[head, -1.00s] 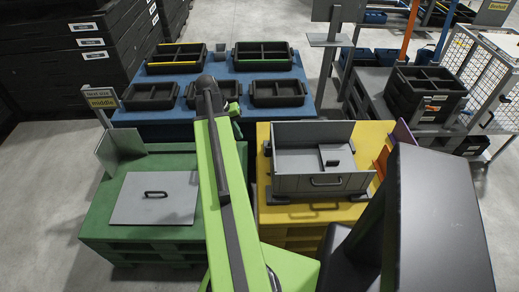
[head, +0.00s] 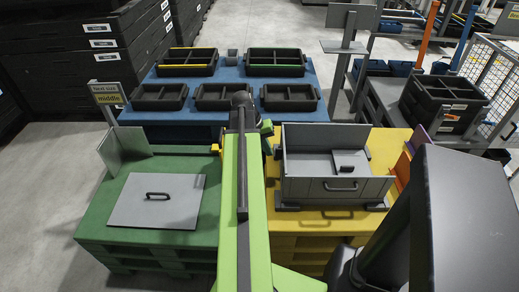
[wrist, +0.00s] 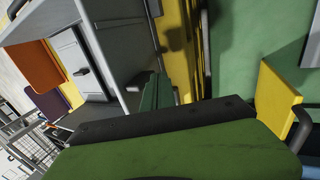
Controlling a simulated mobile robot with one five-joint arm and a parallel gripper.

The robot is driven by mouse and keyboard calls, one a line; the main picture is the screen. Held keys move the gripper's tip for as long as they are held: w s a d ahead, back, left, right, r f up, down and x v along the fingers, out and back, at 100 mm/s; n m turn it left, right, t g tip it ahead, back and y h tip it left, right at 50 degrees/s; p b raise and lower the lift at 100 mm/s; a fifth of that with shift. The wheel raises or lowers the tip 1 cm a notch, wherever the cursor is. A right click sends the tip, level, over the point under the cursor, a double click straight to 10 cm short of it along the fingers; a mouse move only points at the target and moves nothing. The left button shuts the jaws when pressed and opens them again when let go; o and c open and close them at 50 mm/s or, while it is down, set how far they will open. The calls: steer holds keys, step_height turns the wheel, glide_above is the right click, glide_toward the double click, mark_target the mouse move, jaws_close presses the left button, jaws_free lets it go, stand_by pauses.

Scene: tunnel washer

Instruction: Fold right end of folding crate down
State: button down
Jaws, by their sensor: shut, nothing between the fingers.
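The grey folding crate (head: 338,190) stands on a yellow pallet right of my arm in the head view. Its tall back wall (head: 325,136) and its front wall with a handle are upright. A small grey panel with a dark handle (head: 349,163) lies flat inside at the right. The crate also shows at the upper left of the wrist view (wrist: 78,58), seen sideways. My gripper (head: 242,140) is at the far end of the green arm, left of the crate and apart from it. It is shut and empty; the arm largely hides its fingertips.
A green pallet (head: 100,225) at the left bears a flat grey panel with a handle (head: 157,200) and an upright grey panel (head: 123,148). A blue table (head: 210,98) behind holds several black trays. A sign post (head: 345,75) and wire cage stand at the right.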

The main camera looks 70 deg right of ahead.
steer(key=shift+s+d, duration=0.1)
steer(key=shift+s, duration=0.15)
